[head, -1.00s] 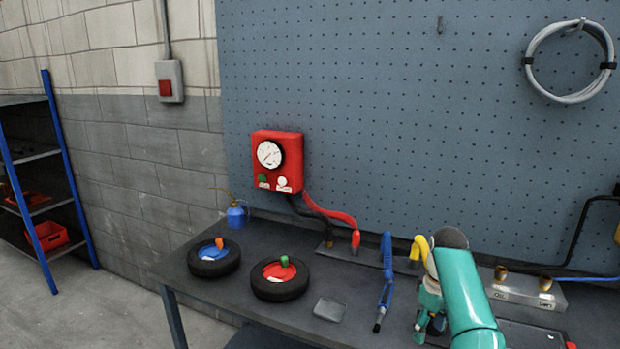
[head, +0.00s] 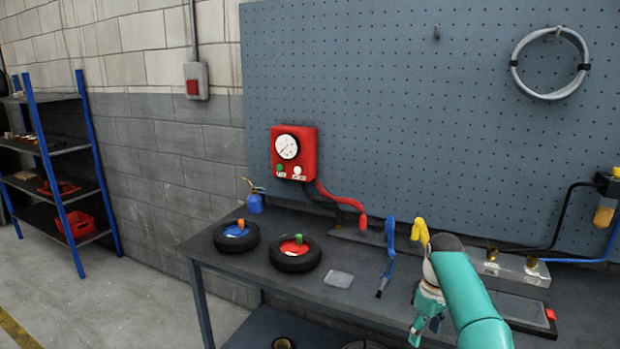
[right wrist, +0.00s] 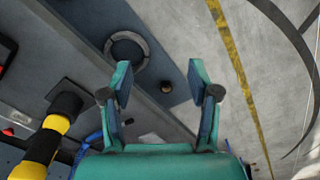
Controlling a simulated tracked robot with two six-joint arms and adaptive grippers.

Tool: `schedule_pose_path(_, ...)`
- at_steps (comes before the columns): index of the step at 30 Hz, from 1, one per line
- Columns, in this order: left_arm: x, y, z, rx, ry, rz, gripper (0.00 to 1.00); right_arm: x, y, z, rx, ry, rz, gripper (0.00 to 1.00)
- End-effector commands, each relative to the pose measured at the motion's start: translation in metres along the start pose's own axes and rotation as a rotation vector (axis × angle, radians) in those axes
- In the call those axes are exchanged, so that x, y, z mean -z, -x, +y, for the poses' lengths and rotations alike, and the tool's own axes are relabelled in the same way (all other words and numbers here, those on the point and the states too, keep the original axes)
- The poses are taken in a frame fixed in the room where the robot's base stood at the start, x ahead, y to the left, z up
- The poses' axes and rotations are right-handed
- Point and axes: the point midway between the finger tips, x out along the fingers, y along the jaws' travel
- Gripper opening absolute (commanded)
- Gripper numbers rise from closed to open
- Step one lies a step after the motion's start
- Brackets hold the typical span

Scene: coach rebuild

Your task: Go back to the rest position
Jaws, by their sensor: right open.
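My right gripper (head: 425,328) hangs at the front edge of the workbench (head: 240,262), at the end of my teal arm. In the right wrist view its two fingers (right wrist: 162,85) are spread apart with nothing between them. The bench edge and the floor lie below it in that view. My left gripper is not in view.
On the bench are two black wheels with a blue (head: 236,237) and a red hub (head: 295,254), a clear pad (head: 338,279) and a blue tool (head: 387,265). A yellow tool (head: 420,231) stands close behind my right arm. A blue-framed shelf (head: 62,180) stands far left.

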Motion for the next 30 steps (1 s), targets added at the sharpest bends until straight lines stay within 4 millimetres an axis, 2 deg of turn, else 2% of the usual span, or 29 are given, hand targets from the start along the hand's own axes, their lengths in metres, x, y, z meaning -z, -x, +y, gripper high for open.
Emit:
schedule_pose_path(1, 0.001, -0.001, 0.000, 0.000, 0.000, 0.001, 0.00, -0.008, -0.006, 0.006, 0.005, -0.018, 0.000, 0.61)
schedule_pose_path(6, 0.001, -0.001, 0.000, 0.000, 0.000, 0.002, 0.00, -0.011, -0.036, 0.006, 0.020, -0.044, 0.016, 0.61)
schedule_pose_path(11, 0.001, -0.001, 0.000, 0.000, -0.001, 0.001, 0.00, -0.008, -0.072, -0.008, 0.047, -0.060, 0.035, 0.61)
schedule_pose_path(14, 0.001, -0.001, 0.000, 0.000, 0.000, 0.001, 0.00, -0.007, -0.102, -0.022, 0.071, -0.077, 0.050, 0.61)
schedule_pose_path(17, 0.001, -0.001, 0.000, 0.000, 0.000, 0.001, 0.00, -0.011, -0.139, -0.046, 0.107, -0.107, 0.068, 0.61)
schedule_pose_path(21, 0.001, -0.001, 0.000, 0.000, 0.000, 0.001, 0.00, -0.028, -0.194, -0.095, 0.173, -0.184, 0.098, 0.61)
schedule_pose_path(23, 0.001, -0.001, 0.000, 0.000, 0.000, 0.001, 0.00, -0.040, -0.214, -0.118, 0.199, -0.224, 0.108, 0.61)
schedule_pose_path(27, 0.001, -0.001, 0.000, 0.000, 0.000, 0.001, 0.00, -0.078, -0.250, -0.173, 0.258, -0.339, 0.123, 0.61)
schedule_pose_path(30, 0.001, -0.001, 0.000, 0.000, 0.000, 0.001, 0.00, -0.112, -0.266, -0.212, 0.291, -0.430, 0.125, 0.61)
